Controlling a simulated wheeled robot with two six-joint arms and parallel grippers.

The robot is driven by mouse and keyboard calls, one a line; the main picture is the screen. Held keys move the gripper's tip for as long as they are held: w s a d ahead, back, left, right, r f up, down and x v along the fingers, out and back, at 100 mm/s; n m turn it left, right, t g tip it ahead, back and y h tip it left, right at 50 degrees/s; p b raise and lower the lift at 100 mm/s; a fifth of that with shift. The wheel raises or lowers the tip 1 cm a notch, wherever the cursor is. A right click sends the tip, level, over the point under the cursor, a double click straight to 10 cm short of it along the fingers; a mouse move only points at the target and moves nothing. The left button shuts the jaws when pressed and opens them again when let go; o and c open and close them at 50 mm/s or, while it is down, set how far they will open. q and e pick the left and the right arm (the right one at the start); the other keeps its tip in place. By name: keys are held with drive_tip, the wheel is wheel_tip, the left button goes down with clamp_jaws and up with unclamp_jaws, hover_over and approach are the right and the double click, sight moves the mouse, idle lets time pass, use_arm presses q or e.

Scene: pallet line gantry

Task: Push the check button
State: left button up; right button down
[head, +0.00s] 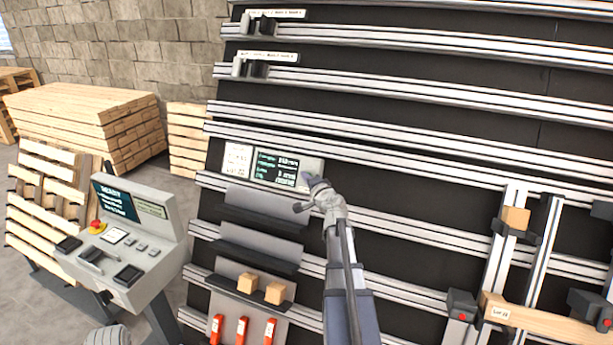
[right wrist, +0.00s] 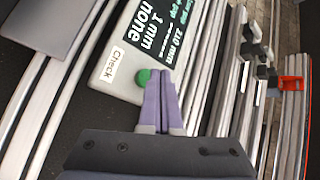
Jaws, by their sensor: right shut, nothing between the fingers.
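The check panel (head: 236,160) is a light grey box with a dark green-text screen, mounted on the rail wall in the head view. In the right wrist view, the panel (right wrist: 108,75) carries a "Check" label and a green button (right wrist: 142,77). My right gripper (head: 308,179) is at the panel's right end and hides the button in the head view. In the right wrist view, my right gripper (right wrist: 160,73) is shut and empty, its purple fingertips just beside the green button, overlapping its edge. I cannot tell whether they touch it.
A grey control console (head: 140,250) with a red knob stands at the left. Pallets (head: 85,115) are stacked behind it. Metal rails cross the dark wall above and below the panel. Shelves (head: 262,222) and wooden blocks (head: 247,283) sit below it.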

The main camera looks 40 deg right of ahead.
drive_tip(key=shift+a+r, duration=0.1)
drive_tip(key=shift+a, duration=0.05)
drive_tip(key=a, duration=0.1)
drive_tip(key=s+a+r+p, duration=0.2)
drive_tip(key=shift+a+r, duration=0.15)
drive_tip(key=shift+a, duration=0.25)
idle(0.3)
idle(0.7)
drive_tip(key=a+f+n+g+y+b, duration=0.1)
drive_tip(key=a+f+n+g+y, duration=0.25)
drive_tip(key=a, duration=0.85)
drive_tip(key=a+f+n+g+y+b, duration=0.1)
drive_tip(key=a+f+n+y+b, duration=0.15)
drive_tip(key=a+f+n, duration=0.65)
drive_tip(key=a+f+n+g+y, duration=0.1)
drive_tip(key=a+f+g+y, duration=0.2)
drive_tip(key=a, duration=1.2)
drive_tip(key=s+a+f+n+g+b, duration=0.3)
drive_tip(key=s+a+f+n+g, duration=0.25)
drive_tip(key=s+a+f, duration=0.4)
drive_tip(key=s+a+f+n+g+h, duration=0.1)
drive_tip(key=s+a+n+h, duration=0.1)
drive_tip(key=s, duration=0.4)
drive_tip(key=s+a+f+n+g+h+b, duration=0.1)
drive_tip(key=s+a+n+g+h, duration=0.1)
drive_tip(key=s, duration=0.5)
drive_tip(key=shift+f+h, duration=0.15)
drive_tip(key=shift+h, duration=0.35)
